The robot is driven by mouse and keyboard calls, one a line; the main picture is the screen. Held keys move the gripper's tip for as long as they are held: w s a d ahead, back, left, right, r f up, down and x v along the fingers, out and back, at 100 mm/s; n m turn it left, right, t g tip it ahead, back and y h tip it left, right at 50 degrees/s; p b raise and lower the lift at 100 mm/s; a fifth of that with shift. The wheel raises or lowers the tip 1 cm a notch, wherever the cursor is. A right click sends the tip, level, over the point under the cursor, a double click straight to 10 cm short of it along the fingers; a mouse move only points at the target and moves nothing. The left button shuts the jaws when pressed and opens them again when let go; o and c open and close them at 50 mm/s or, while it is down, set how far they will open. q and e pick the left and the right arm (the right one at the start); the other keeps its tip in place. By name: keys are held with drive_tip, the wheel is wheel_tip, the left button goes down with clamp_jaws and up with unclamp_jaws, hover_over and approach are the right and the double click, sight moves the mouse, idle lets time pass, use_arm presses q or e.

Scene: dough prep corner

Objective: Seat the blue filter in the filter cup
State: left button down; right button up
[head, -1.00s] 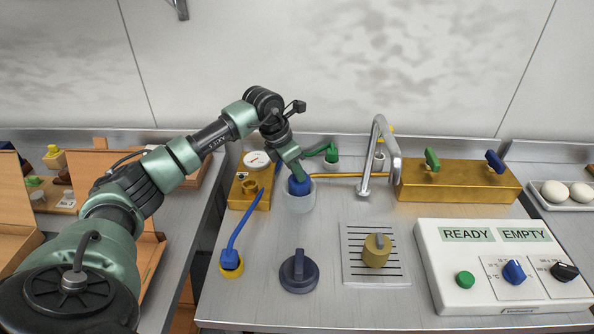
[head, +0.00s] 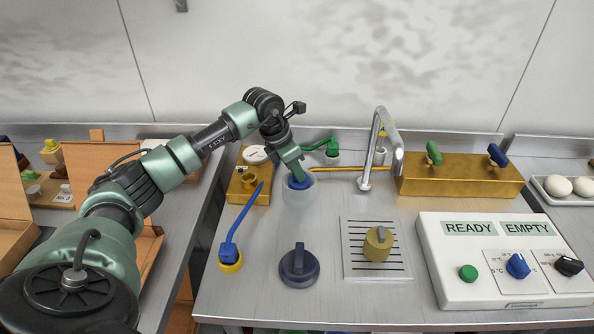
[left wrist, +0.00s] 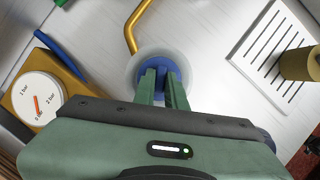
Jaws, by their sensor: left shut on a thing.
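The filter cup (head: 299,196) is a pale translucent round cup on the steel counter, behind the dark blue round knob. The blue filter (head: 299,183) is at the cup's mouth, partly hidden by my fingers. My left gripper (head: 296,174) reaches down from above and is shut on the blue filter. In the left wrist view, the filter (left wrist: 172,66) lies between my two green fingers (left wrist: 161,82), with the pale cup rim (left wrist: 133,72) around it. I cannot tell how deep it sits. My right gripper is not in view.
A brass block with a gauge (head: 255,155) stands left of the cup. A brass pipe (head: 345,169) runs behind.

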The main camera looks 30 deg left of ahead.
use_arm(q)
drive_tip(key=shift+f, duration=0.15)
drive_tip(key=c, duration=1.4)
unclamp_jaws()
drive_tip(key=shift+o, duration=0.2)
drive_tip(key=p+v, duration=0.4)
drive_tip(key=v, duration=0.4)
drive_tip(key=shift+f, duration=0.1)
